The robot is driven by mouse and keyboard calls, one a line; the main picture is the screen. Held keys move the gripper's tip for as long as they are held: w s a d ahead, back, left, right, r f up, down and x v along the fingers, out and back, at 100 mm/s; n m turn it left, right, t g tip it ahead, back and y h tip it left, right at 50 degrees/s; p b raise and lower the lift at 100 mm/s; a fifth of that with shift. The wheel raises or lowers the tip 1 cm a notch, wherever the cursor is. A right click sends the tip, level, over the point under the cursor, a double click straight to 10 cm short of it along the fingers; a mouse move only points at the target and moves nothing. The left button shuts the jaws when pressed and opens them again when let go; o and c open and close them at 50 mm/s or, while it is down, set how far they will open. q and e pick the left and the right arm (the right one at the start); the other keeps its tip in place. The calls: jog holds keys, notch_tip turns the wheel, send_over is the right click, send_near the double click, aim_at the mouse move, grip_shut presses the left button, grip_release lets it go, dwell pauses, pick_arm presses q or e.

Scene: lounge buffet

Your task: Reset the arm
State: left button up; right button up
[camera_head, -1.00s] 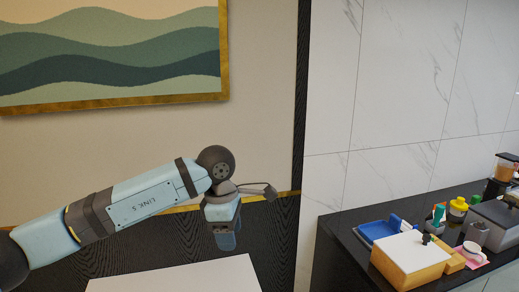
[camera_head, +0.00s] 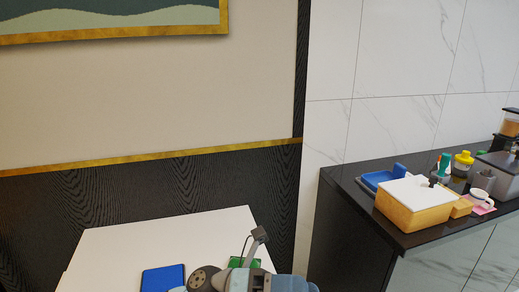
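My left arm shows at the bottom edge of the head view, low over the front of a white table (camera_head: 150,240). Its dark round wrist joint and a small bracket stick up there. My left gripper (camera_head: 292,284) appears at the bottom, cut off by the picture edge, and I cannot tell whether its fingers are open or shut. I see nothing held in it. My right arm and gripper are out of view.
A blue flat item (camera_head: 162,278) and a green item (camera_head: 236,262), partly hidden by my wrist, lie on the white table. A dark counter (camera_head: 345,185) at right holds a blue tray (camera_head: 374,180), a white-topped wooden box (camera_head: 415,205), a cup (camera_head: 477,197) and bottles.

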pick_arm(q)
jog(key=s+a+f+m+t+y+b, duration=0.2)
jog(key=a+f+m+t+y+b, duration=0.6)
jog(key=f+m+t, duration=0.55)
jog(key=s+a+f+m+t+y+b, duration=0.1)
jog(key=a+f+m+t+y+b, duration=0.4)
jog(key=a+f+m+t+b, duration=0.8)
pick_arm(e)
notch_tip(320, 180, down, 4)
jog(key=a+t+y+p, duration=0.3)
jog(key=p, duration=0.1)
pick_arm(q)
jog(key=s+a+r+m+g+y+p, duration=0.2)
jog(key=g+p, duration=0.6)
jog(key=p, duration=2.8)
notch_tip(320, 180, up, 2)
jog(key=s+a+y, duration=0.2)
jog(key=s, duration=0.1)
jog(key=shift+a+g+y, duration=0.2)
jog(key=shift+g+y, duration=0.15)
jog(key=shift+y, duration=0.05)
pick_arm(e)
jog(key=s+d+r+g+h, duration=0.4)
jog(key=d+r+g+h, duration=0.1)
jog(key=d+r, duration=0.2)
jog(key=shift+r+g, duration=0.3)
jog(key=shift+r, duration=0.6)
pick_arm(q)
jog(key=shift+r+m, duration=0.1)
jog(key=shift+m, duration=0.15)
